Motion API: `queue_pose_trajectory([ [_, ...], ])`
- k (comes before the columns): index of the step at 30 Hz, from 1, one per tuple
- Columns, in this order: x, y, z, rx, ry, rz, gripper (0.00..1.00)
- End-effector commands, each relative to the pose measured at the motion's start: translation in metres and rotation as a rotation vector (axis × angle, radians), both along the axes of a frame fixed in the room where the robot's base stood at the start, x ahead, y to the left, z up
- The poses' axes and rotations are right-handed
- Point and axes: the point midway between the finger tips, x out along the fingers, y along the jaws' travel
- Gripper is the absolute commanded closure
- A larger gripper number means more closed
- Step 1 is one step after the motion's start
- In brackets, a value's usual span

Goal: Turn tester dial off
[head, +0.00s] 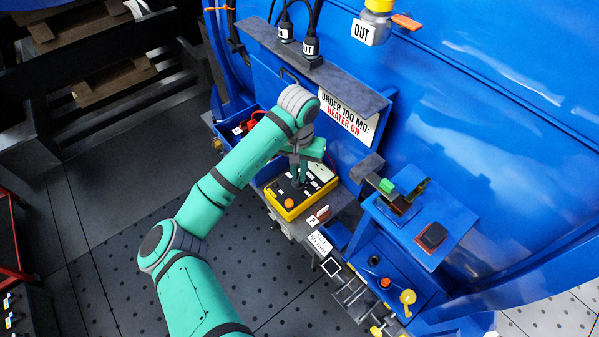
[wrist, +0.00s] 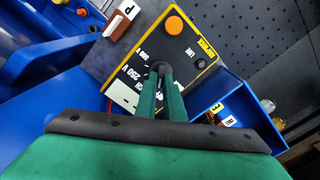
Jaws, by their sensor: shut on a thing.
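The tester (head: 286,205) is a yellow box with a dark top panel, white labels and an orange button, on a grey shelf against the blue housing. In the wrist view its dark panel (wrist: 137,42) shows upside down with the orange button (wrist: 174,25). The dial (wrist: 160,67) is a small dark knob at the middle of the panel, mostly hidden by the fingers. My gripper (wrist: 163,78) comes down from above and is shut on the dial. Its pointer direction cannot be told. In the head view my gripper (head: 299,180) is over the panel.
A blue bin (wrist: 241,108) with small parts stands beside the tester. A brown-and-white tag marked P (wrist: 118,24) is by its other edge. A blue stand with a yellow key (head: 407,297) is at right.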

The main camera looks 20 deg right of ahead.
Motion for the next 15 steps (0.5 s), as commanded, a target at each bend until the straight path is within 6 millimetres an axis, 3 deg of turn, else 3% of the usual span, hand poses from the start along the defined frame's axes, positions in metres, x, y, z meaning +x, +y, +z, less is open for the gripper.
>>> queue_pose_trajectory([
  [6,0.0006,-0.0002,0.0010,-0.001,-0.002,-0.001,1.00],
  [9,0.0005,-0.0002,0.0009,-0.001,-0.002,-0.001,0.73],
  [15,0.0003,-0.0002,0.0005,-0.001,-0.001,-0.001,0.73],
])
